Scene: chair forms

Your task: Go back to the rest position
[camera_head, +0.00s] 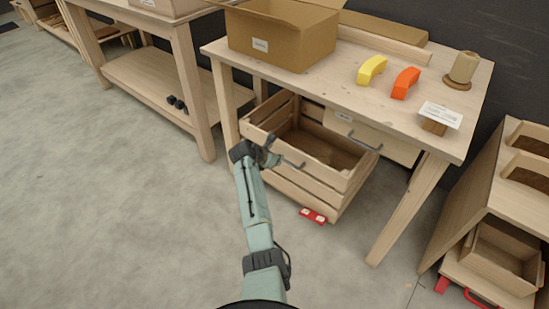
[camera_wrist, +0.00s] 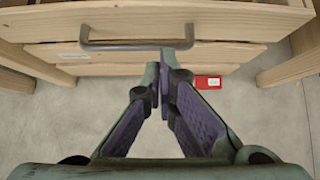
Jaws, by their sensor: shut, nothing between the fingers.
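My gripper (camera_head: 268,152) is at the end of my pale green arm, in front of the workbench (camera_head: 330,85). In the wrist view its fingers (camera_wrist: 163,62) are together, with nothing between them. An open, slatted wooden drawer (camera_head: 348,183) juts out under the left of the bench, and its inside looks empty. In the wrist view the drawer's grey bar handle (camera_wrist: 110,46) lies just ahead of the fingertips. The fingertips overlap the handle's right end in the picture; I cannot tell whether they touch it.
A closed drawer (camera_head: 394,146) is right of the open one. A cardboard box (camera_head: 290,45), a yellow piece (camera_head: 371,69) and an orange piece (camera_head: 405,82) are on the bench. A red item (camera_head: 313,215) lies on the floor by the drawer. Floor (camera_head: 130,220) to the left is clear.

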